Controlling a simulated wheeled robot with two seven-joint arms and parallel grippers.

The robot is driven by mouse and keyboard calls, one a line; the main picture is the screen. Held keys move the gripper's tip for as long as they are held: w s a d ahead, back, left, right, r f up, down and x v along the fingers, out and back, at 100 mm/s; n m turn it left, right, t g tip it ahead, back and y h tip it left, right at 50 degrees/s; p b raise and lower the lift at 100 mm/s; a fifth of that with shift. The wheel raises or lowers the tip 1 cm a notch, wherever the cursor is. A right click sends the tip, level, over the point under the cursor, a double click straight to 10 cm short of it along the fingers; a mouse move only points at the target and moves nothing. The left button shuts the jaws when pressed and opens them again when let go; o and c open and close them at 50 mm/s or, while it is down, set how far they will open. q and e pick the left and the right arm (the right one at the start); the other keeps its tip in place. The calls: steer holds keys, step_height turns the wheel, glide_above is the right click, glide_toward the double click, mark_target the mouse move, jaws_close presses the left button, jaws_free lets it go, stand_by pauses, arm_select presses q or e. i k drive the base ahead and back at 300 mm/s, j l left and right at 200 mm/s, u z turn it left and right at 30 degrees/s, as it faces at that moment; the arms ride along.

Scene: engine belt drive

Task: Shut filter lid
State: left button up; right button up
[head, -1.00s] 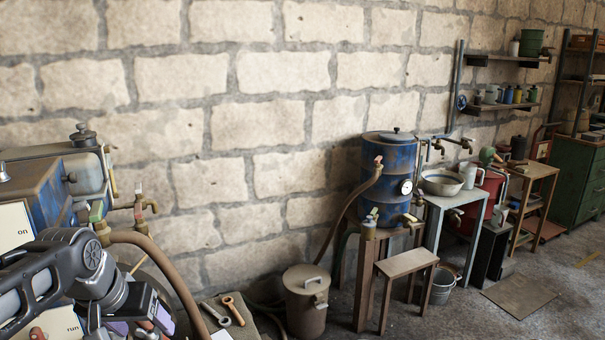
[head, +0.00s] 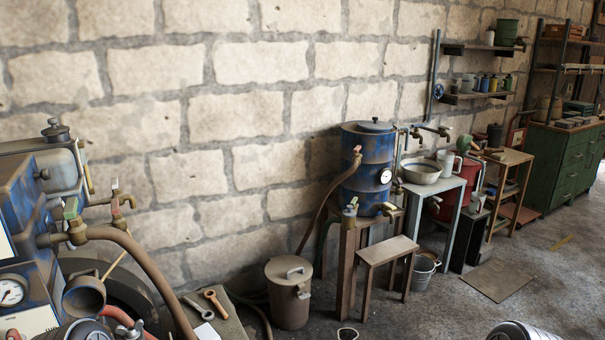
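I cannot tell for certain which part is the filter lid. On the blue engine (head: 30,205) at the left, a dark round cup (head: 84,297) sticks out low down, and a tank with a dark knobbed cap (head: 55,130) sits on top. A brown lidded canister (head: 289,295) stands on the floor right of the engine, its handled lid looking closed. Only rounded grey parts of my arms show at the bottom edge, one at the left and one at the right. Neither gripper's fingers are in view.
A brown hose (head: 150,275) curves down from the engine's brass valve. A low bench (head: 225,325) holds two wrenches. A blue drum (head: 362,180), a small wooden stool (head: 387,250) and a basin (head: 421,172) on a table stand further right. Open floor lies at the lower right.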

mark_target(83, 296)
steer(key=u, duration=1.35)
